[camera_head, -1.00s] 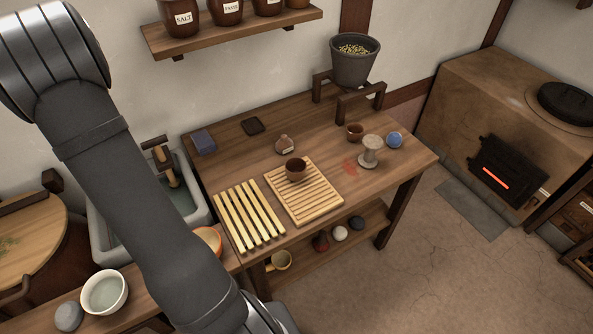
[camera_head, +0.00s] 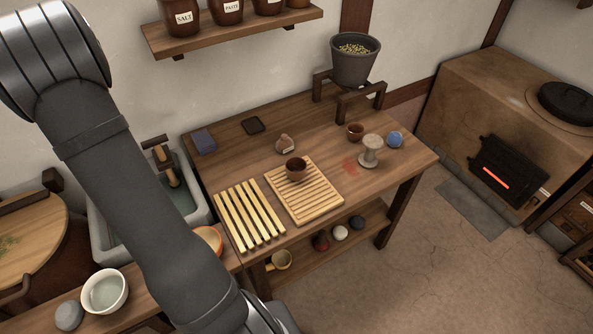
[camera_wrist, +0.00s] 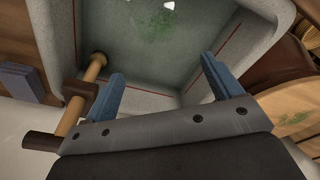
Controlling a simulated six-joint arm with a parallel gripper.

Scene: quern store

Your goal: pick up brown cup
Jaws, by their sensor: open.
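A dark brown cup (camera_head: 296,168) stands upright on the slatted wooden board (camera_head: 325,208) in the middle of the table. A second, smaller brown cup (camera_head: 355,132) stands farther back, in front of the hopper stand. In the wrist view my gripper (camera_wrist: 162,84) is open and empty, its two blue fingers apart over the stone basin (camera_wrist: 180,98) with water in it. No brown cup shows in the wrist view. In the head view my arm covers the left side, and the gripper itself is hidden.
A yellow slatted rack (camera_head: 248,216) lies left of the board. A small labelled jar (camera_head: 284,145), a grey spool-shaped stand (camera_head: 370,151) and a blue ball (camera_head: 394,139) stand nearby. A grey hopper (camera_head: 354,62) rises at the back. A wooden tap (camera_wrist: 85,98) juts beside the basin.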

